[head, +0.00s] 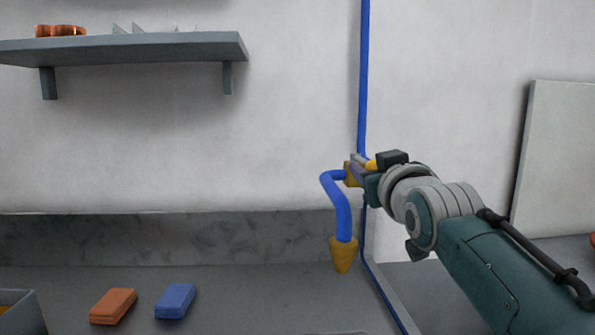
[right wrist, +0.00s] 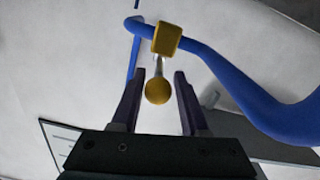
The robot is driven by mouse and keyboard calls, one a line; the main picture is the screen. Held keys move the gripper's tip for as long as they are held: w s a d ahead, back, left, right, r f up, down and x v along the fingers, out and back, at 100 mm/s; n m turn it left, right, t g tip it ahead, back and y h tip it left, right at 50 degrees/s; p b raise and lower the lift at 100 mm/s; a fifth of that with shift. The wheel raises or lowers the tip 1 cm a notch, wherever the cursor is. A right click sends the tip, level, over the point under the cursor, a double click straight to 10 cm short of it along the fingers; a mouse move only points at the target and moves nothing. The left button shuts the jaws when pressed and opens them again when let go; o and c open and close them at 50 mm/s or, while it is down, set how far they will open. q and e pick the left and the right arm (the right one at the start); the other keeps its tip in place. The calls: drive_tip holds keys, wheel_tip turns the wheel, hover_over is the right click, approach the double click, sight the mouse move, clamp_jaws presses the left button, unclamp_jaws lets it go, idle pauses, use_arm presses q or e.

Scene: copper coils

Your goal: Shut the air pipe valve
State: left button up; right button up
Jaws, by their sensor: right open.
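The air pipe (head: 363,80) is a blue tube running down the wall. A yellow valve body (head: 352,174) sits on it, with a blue bent branch (head: 341,208) ending in a yellow cone nozzle (head: 343,256). My right gripper (head: 360,172) is at the valve and partly hides it. In the right wrist view, a yellow ball knob (right wrist: 158,91) on a thin grey stem joins the yellow valve body (right wrist: 167,38). The open fingers of my right gripper (right wrist: 160,75) stand either side of the knob, with gaps showing. My left gripper is out of view.
An orange block (head: 112,306) and a blue block (head: 175,301) lie on the grey counter (head: 250,295). A shelf (head: 130,48) with copper coils (head: 60,31) hangs upper left. A bin (head: 20,312) stands lower left. A pale panel (head: 555,155) is at right.

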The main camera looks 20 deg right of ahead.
drive_tip(key=v, duration=0.8)
drive_tip(key=shift+s, duration=0.25)
drive_tip(key=shift+a+p, duration=0.1)
drive_tip(key=shift+p, duration=0.2)
drive_tip(key=s+a+f+n+g+y+p, duration=0.1)
drive_tip(key=s+a+f+g+y+p, duration=0.1)
drive_tip(key=s+f+g, duration=0.35)
drive_tip(key=s+a+f+n+g+y+p, duration=0.1)
drive_tip(key=s+a+f+g+y+p, duration=0.15)
drive_tip(key=s+f, duration=0.6)
drive_tip(key=s+a+r+g+p, duration=0.1)
drive_tip(key=s+a+g, duration=0.15)
drive_tip(key=s, duration=0.55)
drive_tip(key=s+a+r+g, duration=0.15)
drive_tip(key=s+g, duration=0.25)
drive_tip(key=s, duration=0.5)
wheel_tip(320, 180, up, 36)
drive_tip(key=w+p, duration=0.1)
drive_tip(key=p, duration=3.6)
drive_tip(key=shift+n+t, duration=0.35)
drive_tip(key=shift+n, duration=0.05)
